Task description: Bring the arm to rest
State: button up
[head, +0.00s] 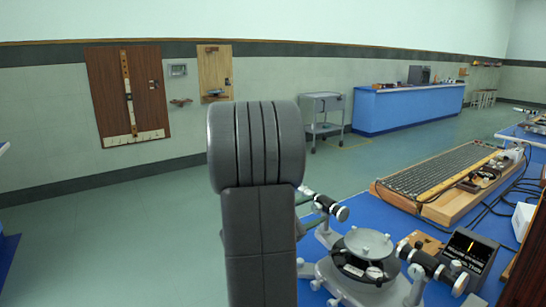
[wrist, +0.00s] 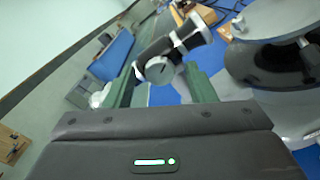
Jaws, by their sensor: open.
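My gripper (wrist: 160,76) is open, its two green fingers apart in the wrist view. The black-and-white end of a spectrometer tube (wrist: 172,52) shows between and beyond the fingertips; I cannot tell whether it lies between them or just past them. In the head view, my grey arm stands upright in the middle and hides most of the gripper. The spectrometer (head: 362,252), with its round table and two black tubes, is on the blue bench at the lower right. It also shows in the wrist view (wrist: 275,70), close on the right.
A long keyboard-like board on a wooden base (head: 440,175), cables and a small dark display (head: 470,252) crowd the bench at right. A grey trolley (head: 322,112) and a blue counter (head: 410,106) stand at the back. The floor at left is clear.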

jog(key=shift+r+n+p, duration=0.2)
jog(key=shift+n+p, duration=1.2)
jog(key=shift+p, duration=1)
jog(key=shift+n+p, duration=0.3)
jog(key=shift+p, duration=0.1)
jog(key=shift+f, duration=0.2)
